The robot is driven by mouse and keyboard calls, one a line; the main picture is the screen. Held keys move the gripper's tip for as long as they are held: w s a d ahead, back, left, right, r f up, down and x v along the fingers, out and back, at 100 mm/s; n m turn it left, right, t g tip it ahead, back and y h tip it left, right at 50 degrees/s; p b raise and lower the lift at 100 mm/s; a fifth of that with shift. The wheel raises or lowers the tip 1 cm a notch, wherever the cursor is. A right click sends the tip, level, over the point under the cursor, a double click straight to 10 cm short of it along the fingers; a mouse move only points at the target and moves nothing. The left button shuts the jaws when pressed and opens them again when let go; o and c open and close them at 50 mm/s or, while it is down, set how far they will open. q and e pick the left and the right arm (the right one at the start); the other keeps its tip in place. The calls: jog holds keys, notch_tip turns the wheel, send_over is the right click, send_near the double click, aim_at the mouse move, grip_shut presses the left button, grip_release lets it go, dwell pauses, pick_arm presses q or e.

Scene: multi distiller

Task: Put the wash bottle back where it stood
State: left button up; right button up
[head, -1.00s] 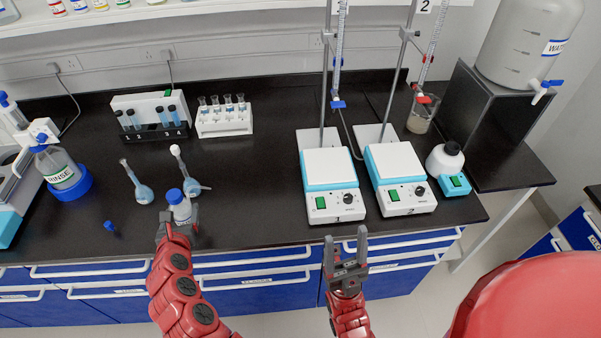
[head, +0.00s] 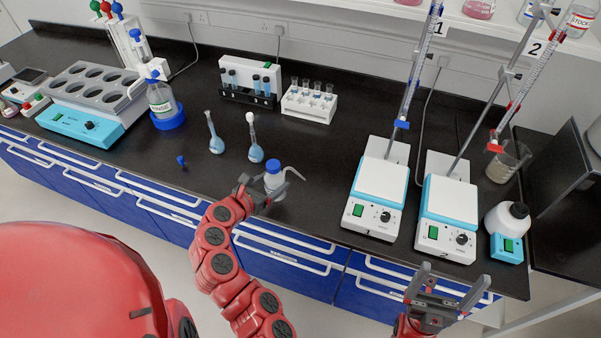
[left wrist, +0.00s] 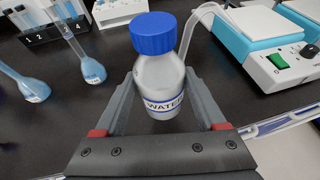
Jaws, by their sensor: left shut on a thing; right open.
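The wash bottle (head: 274,181) has a blue cap, a bent pale spout and a label reading WATER. My left gripper (head: 262,190) is shut on its body near the front edge of the bench. The left wrist view shows the bottle (left wrist: 159,80) upright between the two fingers of the left gripper (left wrist: 160,105). I cannot tell whether its base touches the bench. My right gripper (head: 432,290) is open and empty, in front of the bench below the hotplates.
Two flasks (head: 255,150) (head: 214,140) stand behind and left of the bottle. A small blue stopper (head: 181,161) lies further left. The RINSE bottle (head: 161,100) sits in a blue holder. Hotplate 1 (head: 377,205) and hotplate 2 (head: 447,225) are to the right. Bare bench lies between bottle and hotplate 1.

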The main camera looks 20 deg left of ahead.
pick_arm(q)
jog(key=w+d+f+p, duration=0.1)
jog(key=w, duration=0.1)
jog(key=w+d+f+p, duration=0.1)
jog(key=w+d, duration=0.1)
jog(key=w, duration=0.1)
jog(key=w+d+f+p, duration=0.1)
jog(key=w+d+p, duration=0.1)
jog(key=w, duration=0.1)
jog(key=shift+w+d+f, duration=0.15)
jog(key=shift+d+f, duration=0.05)
jog(key=shift+f, duration=0.05)
jog(key=shift+a+f, duration=0.15)
jog(key=shift+f, duration=0.3)
jog(key=o, duration=0.5)
jog(key=shift+f, duration=0.15)
jog(key=o, duration=0.4)
